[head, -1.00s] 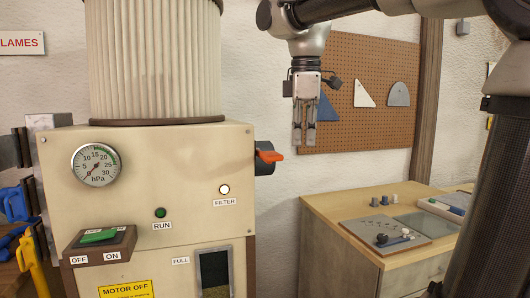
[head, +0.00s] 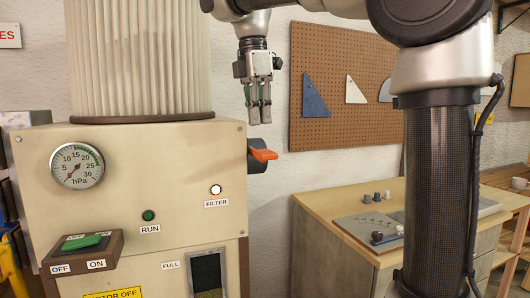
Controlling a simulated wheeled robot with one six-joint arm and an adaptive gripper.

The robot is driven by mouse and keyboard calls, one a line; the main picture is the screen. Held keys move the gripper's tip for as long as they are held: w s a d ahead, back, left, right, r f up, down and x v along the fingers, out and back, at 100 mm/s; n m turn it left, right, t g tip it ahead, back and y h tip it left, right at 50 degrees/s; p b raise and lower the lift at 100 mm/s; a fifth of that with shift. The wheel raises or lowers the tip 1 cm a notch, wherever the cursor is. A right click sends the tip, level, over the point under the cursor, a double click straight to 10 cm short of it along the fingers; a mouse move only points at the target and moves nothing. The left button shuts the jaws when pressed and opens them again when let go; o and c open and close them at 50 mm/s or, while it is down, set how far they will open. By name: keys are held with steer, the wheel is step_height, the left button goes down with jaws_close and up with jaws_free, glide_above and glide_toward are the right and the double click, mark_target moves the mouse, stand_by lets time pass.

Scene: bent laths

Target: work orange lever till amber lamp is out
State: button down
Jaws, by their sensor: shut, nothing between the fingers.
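The orange lever (head: 263,155) sticks out to the right from a dark round fitting on the right side of the cream machine (head: 130,195). The lamp above the FILTER label (head: 216,190) looks pale and bright inside a dark ring; an amber tint is hard to make out. My gripper (head: 259,118) points down with its fingers together and empty. In the picture it is just above the lever, with a small gap between the fingertips and the lever. How far apart they are in depth, I cannot tell.
The machine also has an hPa gauge (head: 77,166), a green RUN lamp (head: 148,215) and a green OFF/ON switch (head: 83,242). A pleated filter (head: 140,60) stands on top. A wooden bench (head: 355,210) with knobs is at right. A pegboard (head: 340,90) hangs behind.

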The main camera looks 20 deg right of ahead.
mark_target(262, 152)
steer(key=f, duration=0.5)
steer(key=shift+d+f, duration=0.3)
steer(key=shift+f, duration=2.3)
